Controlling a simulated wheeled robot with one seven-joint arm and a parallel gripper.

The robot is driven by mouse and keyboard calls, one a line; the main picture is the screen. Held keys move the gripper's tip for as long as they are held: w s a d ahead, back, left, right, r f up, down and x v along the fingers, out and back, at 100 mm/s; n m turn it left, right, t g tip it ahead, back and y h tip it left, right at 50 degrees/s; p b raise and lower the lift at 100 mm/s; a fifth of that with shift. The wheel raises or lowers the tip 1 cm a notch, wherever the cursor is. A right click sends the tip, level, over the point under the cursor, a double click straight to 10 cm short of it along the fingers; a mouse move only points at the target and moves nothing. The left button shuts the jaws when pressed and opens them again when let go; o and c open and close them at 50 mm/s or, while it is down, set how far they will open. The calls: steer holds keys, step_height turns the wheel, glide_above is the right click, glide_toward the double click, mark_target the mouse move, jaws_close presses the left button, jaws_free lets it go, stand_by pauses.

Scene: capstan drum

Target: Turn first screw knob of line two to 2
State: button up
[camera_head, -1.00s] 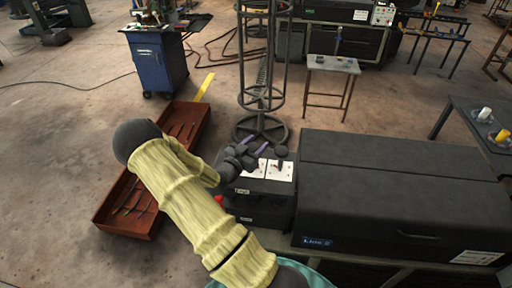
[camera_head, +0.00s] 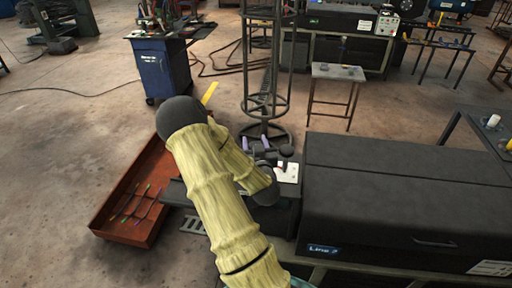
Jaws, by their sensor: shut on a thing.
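The dark machine marked Line 2 (camera_head: 405,200) fills the right foreground. At its left end is a lower black control box (camera_head: 285,212) with a white plate (camera_head: 290,176) on top. A small knob (camera_head: 281,168) stands on this plate. My yellow-sleeved arm comes up from the bottom and bends over the box. My gripper (camera_head: 257,146), with purple finger parts, is over the left part of the box top. It is shut on a knob there, which my wrist and hand hide. I cannot read the knob's setting or the plate's markings.
A rust-red tray (camera_head: 130,228) with thin tools lies on the floor at left. A round metal frame (camera_head: 266,100) rises just behind the box. A small table (camera_head: 338,73) and a blue cabinet (camera_head: 162,75) stand farther back.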

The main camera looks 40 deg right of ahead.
steer(key=shift+n+t+y+b, duration=0.35)
steer(key=shift+n+t+y, duration=0.15)
steer(key=shift+n+y, duration=0.3)
steer(key=shift+w+a+r+y, duration=0.1)
steer(key=shift+y, duration=0.2)
steer(key=o, duration=1)
